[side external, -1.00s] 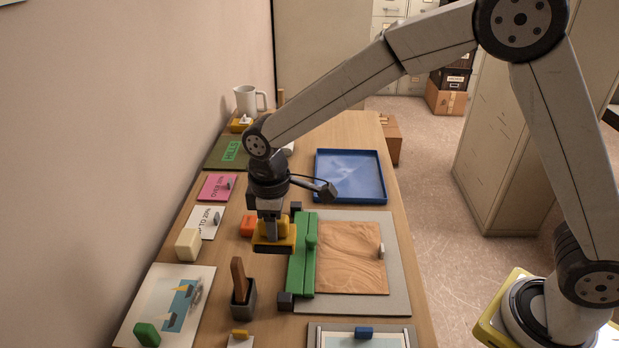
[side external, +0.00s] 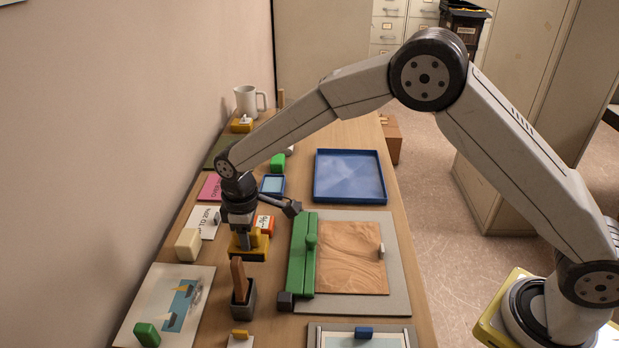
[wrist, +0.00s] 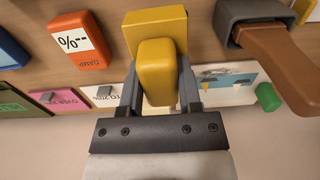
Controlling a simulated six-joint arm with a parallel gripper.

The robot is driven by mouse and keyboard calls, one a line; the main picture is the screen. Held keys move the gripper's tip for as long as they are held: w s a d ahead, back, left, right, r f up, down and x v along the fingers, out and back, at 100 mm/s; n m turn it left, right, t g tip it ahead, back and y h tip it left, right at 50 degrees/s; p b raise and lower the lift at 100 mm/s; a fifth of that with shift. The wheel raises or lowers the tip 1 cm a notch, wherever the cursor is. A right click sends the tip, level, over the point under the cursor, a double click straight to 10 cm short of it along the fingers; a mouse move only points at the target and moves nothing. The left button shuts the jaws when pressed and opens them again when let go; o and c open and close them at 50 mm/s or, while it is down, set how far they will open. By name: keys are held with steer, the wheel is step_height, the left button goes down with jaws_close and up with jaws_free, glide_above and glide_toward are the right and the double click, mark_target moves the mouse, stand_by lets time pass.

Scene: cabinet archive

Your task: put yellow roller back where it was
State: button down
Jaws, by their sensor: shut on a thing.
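The yellow roller (side external: 250,250) is a yellow block with a raised yellow grip on top. It also shows in the wrist view (wrist: 155,30), centred between the fingers. My gripper (side external: 243,237) is shut on the roller's grip (wrist: 156,75). The roller is at the left part of the table, just behind the dark holder with a brown handle. I cannot tell whether its underside touches the table.
An orange-and-white meter (side external: 265,224) stands close behind the roller. The dark holder (side external: 243,305) is in front. The green bar (side external: 301,265) and wood panel (side external: 350,258) lie to the right. A cream block (side external: 188,245) is to the left. A blue tray (side external: 384,178) is farther back.

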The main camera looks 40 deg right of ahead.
steer(key=shift+w+f, duration=0.1)
steer(key=shift+w+a+f, duration=0.1)
steer(key=shift+f, duration=1.6)
steer(key=shift+f, duration=0.15)
steer(key=shift+c, duration=1.4)
jaws_free()
step_height(320, 180, up, 12)
steer(key=shift+r, duration=0.15)
